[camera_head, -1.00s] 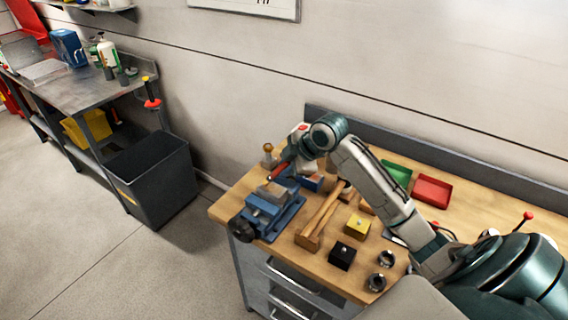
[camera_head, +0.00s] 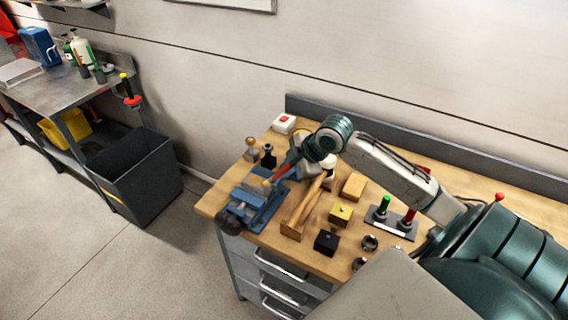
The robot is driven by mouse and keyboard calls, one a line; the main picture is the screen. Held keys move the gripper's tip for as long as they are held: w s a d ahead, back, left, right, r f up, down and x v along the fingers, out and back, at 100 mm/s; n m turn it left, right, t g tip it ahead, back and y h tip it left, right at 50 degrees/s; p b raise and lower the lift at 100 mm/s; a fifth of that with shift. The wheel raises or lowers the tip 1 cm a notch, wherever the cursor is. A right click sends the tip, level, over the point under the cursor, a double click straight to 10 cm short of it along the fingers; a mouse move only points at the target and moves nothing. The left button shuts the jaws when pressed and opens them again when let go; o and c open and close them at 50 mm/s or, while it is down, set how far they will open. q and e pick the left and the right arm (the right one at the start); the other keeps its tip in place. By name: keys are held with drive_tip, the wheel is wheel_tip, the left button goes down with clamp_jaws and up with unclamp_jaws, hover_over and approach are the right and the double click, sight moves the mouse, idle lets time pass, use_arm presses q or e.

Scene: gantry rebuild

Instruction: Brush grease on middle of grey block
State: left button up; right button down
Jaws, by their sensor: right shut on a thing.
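The grey block (camera_head: 257,185) sits in the jaws of a blue vise (camera_head: 252,205) at the left end of the wooden bench. My right gripper (camera_head: 293,161) comes in from the right and is above and just right of the vise. It is shut on a slim red-handled tool, likely the brush (camera_head: 281,173), which slants down left toward the block. The tool's tip is too small to tell whether it touches the block. Any grease is too small to see. My left gripper is out of view.
A wooden holder (camera_head: 303,212), a yellow block (camera_head: 340,214), a black block (camera_head: 326,243) and dark rings (camera_head: 369,243) lie right of the vise. Two small stamps (camera_head: 268,156) and a red-button box (camera_head: 284,124) stand behind it. A grey bin (camera_head: 135,175) is on the floor left.

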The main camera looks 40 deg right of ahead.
drive_tip(key=shift+w, duration=0.1)
drive_tip(key=shift+r, duration=0.1)
wheel_tip(320, 180, up, 3)
drive_tip(key=p, duration=0.2)
drive_tip(key=shift+p, duration=0.4)
drive_tip(key=shift+r, duration=1.4)
drive_tip(key=shift+r, duration=1.55)
drive_tip(key=shift+f, duration=0.1)
